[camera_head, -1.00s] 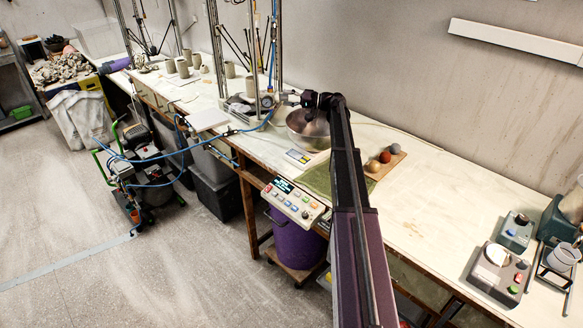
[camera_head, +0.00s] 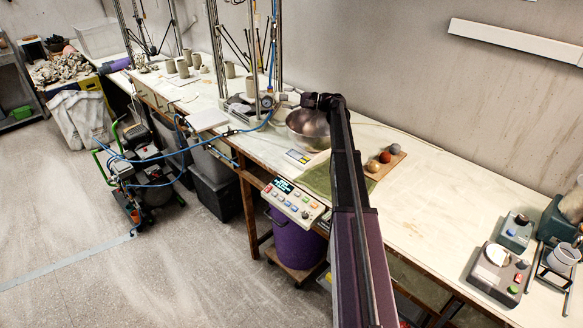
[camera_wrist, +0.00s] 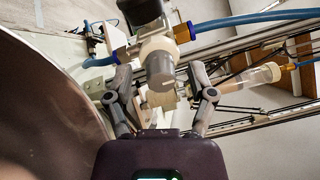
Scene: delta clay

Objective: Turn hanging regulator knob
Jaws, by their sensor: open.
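The hanging regulator (camera_head: 267,102) shows small in the head view, with its round gauge beside a metal post and a blue hose. In the wrist view its grey cylindrical knob (camera_wrist: 161,70) faces me, below a cream collar and brass fittings. My gripper (camera_wrist: 160,74) is open, one finger on each side of the knob, with gaps visible on both sides. I cannot tell how deep the fingertips reach along the knob. In the head view my gripper is small and partly hidden by my own arm.
A metal bowl (camera_head: 309,128) stands close by, and its curved wall fills the left of the wrist view. Blue hoses (camera_wrist: 240,20) run from the regulator. Metal posts (camera_head: 218,50) rise behind. Coloured balls (camera_head: 384,157) lie on a board to the right.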

